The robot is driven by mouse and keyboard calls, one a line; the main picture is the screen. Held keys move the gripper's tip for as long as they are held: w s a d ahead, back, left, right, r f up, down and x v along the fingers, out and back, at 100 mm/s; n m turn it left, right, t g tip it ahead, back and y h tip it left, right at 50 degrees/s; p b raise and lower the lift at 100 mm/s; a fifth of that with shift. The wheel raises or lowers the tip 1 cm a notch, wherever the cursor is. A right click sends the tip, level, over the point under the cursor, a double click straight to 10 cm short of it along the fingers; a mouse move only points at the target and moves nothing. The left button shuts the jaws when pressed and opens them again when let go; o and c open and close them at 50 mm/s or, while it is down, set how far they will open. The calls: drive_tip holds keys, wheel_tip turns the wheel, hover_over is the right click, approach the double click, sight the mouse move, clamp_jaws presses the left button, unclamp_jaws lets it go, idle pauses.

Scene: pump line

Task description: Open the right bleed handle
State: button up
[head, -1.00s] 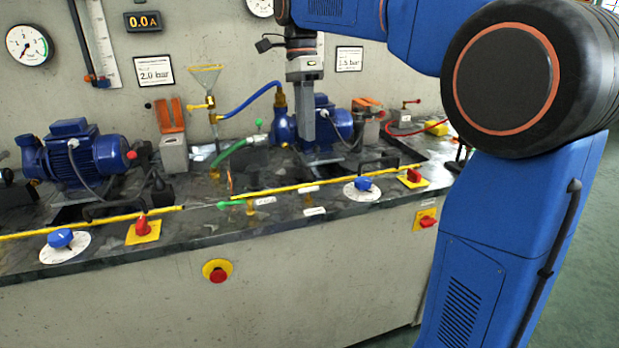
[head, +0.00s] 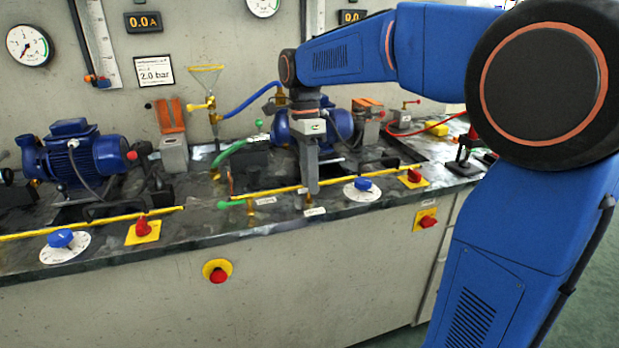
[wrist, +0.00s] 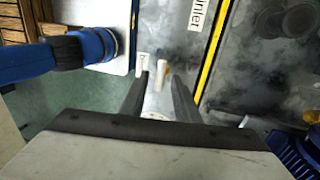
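My gripper (head: 313,192) points down over the front part of the bench, by the yellow stripe and small white labels. In the wrist view its two dark fingers (wrist: 161,82) stand apart, with no thing held. A small white and orange piece (wrist: 162,76) shows between the fingertips; whether it is the right bleed handle, and whether the fingers touch it, I cannot tell. A green handle (head: 230,204) on a brass fitting lies at the bench front, left of my gripper. My gripper hides part of the bench behind it.
The right blue pump (head: 284,128) stands behind my gripper. A blue dial knob (head: 362,184) and a red switch (head: 414,175) are to its right. The left blue pump (head: 90,155), a brass funnel valve (head: 212,104) and a green hose (head: 228,153) are to the left.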

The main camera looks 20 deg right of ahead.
clamp_jaws()
drive_tip(key=shift+n, duration=0.3)
drive_tip(key=n, duration=0.4)
drive_tip(key=n+h, duration=0.1)
drive_tip(key=n, duration=0.1)
drive_tip(key=shift+a, duration=0.25)
drive_tip(key=n+t+h, duration=0.1)
drive_tip(key=n, duration=0.4)
drive_tip(key=shift+a+n, duration=0.15)
drive_tip(key=shift+n, duration=0.25)
drive_tip(key=n+t, duration=0.1)
drive_tip(key=n, duration=0.4)
drive_tip(key=shift+s+a, duration=0.1)
drive_tip(key=shift+n, duration=0.4)
